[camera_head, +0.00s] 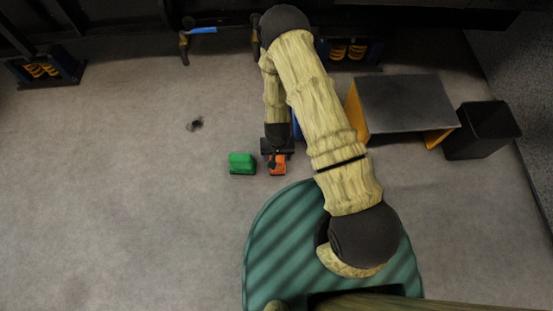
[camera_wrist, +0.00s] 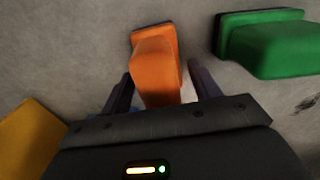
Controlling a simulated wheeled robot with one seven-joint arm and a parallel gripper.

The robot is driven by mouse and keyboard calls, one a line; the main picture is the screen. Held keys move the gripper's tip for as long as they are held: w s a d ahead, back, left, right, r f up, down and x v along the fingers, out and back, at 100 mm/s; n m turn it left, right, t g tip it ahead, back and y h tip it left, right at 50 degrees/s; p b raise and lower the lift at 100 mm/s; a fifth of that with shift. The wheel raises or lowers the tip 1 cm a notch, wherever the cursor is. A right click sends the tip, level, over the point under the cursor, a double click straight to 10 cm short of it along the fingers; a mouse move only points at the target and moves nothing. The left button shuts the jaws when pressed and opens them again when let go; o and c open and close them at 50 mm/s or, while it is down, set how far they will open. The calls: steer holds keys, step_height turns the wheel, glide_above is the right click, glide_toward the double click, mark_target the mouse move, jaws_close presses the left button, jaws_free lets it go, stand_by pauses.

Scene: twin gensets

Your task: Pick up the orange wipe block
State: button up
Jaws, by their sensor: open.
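The orange wipe block (camera_head: 278,166) is on the grey floor just in front of my green base in the head view. In the wrist view the orange wipe block (camera_wrist: 157,70) has a dark strip along its far edge and stands between my gripper's two fingers. My gripper (camera_wrist: 160,85) is open, with one finger on each side of the block. A gap shows beside the fingers, though whether either one touches the block is hard to tell. In the head view my gripper (camera_head: 277,156) is over the block and partly hides it.
A green block (camera_head: 242,163) lies on the floor close by to the left; it also shows at the upper right of the wrist view (camera_wrist: 270,45). A dark-topped stand with yellow-orange sides (camera_head: 405,102) and a black bin (camera_head: 481,130) are at the right. The left floor is mostly clear.

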steer(key=c, duration=1.2)
steer(key=shift+r, duration=0.1)
step_height(320, 180, up, 10)
steer(key=p, duration=0.6)
steer(key=shift+p, duration=0.4)
